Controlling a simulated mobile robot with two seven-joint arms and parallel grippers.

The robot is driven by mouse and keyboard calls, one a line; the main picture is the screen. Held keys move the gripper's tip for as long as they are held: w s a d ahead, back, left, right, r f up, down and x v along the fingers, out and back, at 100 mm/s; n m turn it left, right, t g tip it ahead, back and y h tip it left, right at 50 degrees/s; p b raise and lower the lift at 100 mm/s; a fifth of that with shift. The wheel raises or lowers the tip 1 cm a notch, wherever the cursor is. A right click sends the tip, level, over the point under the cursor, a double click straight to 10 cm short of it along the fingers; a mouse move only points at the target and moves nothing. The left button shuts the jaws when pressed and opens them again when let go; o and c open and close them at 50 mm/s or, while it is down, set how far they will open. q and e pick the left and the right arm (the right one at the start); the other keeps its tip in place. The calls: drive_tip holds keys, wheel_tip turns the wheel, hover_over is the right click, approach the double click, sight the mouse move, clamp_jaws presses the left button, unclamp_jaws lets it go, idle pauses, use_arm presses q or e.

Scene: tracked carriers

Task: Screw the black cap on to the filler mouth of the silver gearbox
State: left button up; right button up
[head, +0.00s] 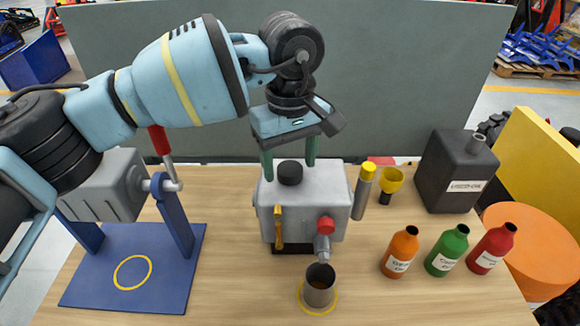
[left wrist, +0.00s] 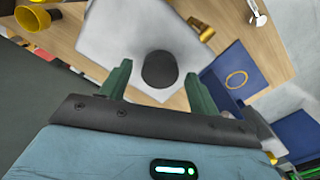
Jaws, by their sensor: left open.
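The silver gearbox (head: 305,200) stands on the wooden table in the middle of the head view, with a yellow handle and a red-knobbed spout on its front. The black cap (head: 290,172) sits on its top face; it also shows in the left wrist view (left wrist: 159,69). The filler mouth is not visible, and I cannot tell whether the cap is threaded on it. My left gripper (head: 289,168) points down over the gearbox, open, with its green fingers on either side of the cap. In the wrist view gaps show between the fingers (left wrist: 158,82) and cap. My right gripper is not in view.
A cup (head: 320,285) stands below the spout. Right are a yellow-topped tube (head: 363,184), a yellow funnel (head: 391,182), orange (head: 400,252), green (head: 447,250) and red (head: 491,248) bottles, and a dark canister (head: 455,170). A blue stand (head: 135,275) is left.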

use_arm(q)
drive_tip(key=shift+r+n, duration=0.15)
drive_tip(key=shift+n, duration=0.75)
drive_tip(key=n+p, duration=0.1)
drive_tip(key=n, duration=0.2)
drive_tip(key=n+p, duration=0.1)
drive_tip(key=n, duration=0.1)
drive_tip(key=shift+r+p, duration=0.25)
drive_tip(key=shift+p, duration=0.1)
drive_tip(key=shift+n, duration=0.7)
drive_tip(key=shift+f+n, duration=0.35)
drive_tip(key=shift+n, duration=1.45)
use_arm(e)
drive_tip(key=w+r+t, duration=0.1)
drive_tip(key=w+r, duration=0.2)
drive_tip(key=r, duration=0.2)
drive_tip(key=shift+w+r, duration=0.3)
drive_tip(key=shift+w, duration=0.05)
use_arm(q)
drive_tip(key=shift+c, duration=0.4)
